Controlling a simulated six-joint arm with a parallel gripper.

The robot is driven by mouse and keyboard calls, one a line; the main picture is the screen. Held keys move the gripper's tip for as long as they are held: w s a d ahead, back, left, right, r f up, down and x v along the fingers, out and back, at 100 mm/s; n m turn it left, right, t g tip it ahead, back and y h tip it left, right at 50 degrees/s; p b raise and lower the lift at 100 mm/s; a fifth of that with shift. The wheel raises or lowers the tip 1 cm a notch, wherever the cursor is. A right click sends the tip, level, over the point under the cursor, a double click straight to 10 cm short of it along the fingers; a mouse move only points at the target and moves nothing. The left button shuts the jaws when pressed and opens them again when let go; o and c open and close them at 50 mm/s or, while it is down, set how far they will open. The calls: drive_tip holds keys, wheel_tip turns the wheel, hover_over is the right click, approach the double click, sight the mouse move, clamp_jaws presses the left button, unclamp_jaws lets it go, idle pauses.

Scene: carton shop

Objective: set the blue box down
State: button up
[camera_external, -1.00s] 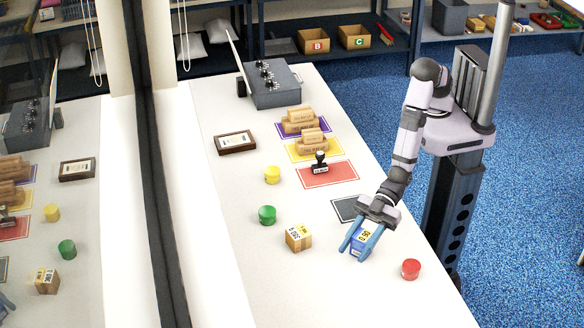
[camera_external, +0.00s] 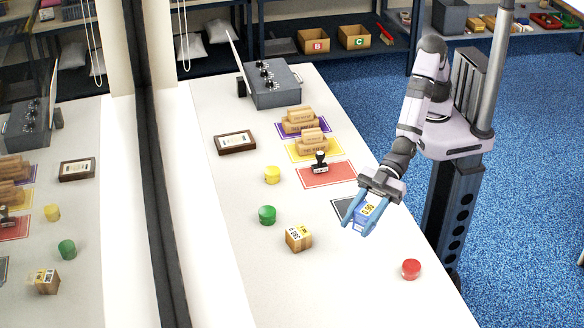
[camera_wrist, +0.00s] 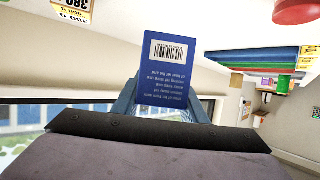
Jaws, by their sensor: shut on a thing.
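My gripper (camera_external: 360,222) is shut on the blue box (camera_external: 366,212), which sits between its two blue fingers. The box is held near a dark grey mat (camera_external: 343,207) on the white table, partly over its right side as seen from outside. I cannot tell whether the box touches the surface. In the wrist view the blue box (camera_wrist: 168,68) shows its barcode and white print, between the finger pads. The gripper and box hide part of the mat.
A cardboard box (camera_external: 299,238) stands to the left, with a green cylinder (camera_external: 267,215) and yellow cylinder (camera_external: 272,175) behind. A red cylinder (camera_external: 411,269) is to the front right. A stamp (camera_external: 319,163) stands on a red mat (camera_external: 327,178).

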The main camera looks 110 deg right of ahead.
drive_tip(key=w+d+r+m+t+h+b, duration=0.1)
drive_tip(key=w+d+r, duration=0.2)
drive_tip(key=d, duration=0.3)
drive_tip(key=w+d+r+m+t+h, duration=0.1)
drive_tip(key=w+d+r, duration=0.25)
drive_tip(key=d, duration=0.25)
drive_tip(key=s+d+f+m, duration=0.1)
drive_tip(key=s+d+f, duration=0.5)
drive_tip(key=d, duration=0.3)
drive_tip(key=shift+h, duration=0.4)
drive_tip(key=shift+a+f, duration=0.1)
drive_tip(key=shift+f, duration=2.75)
drive_tip(key=shift+f, duration=0.1)
drive_tip(key=shift+f, duration=1.95)
drive_tip(key=shift+f, duration=0.15)
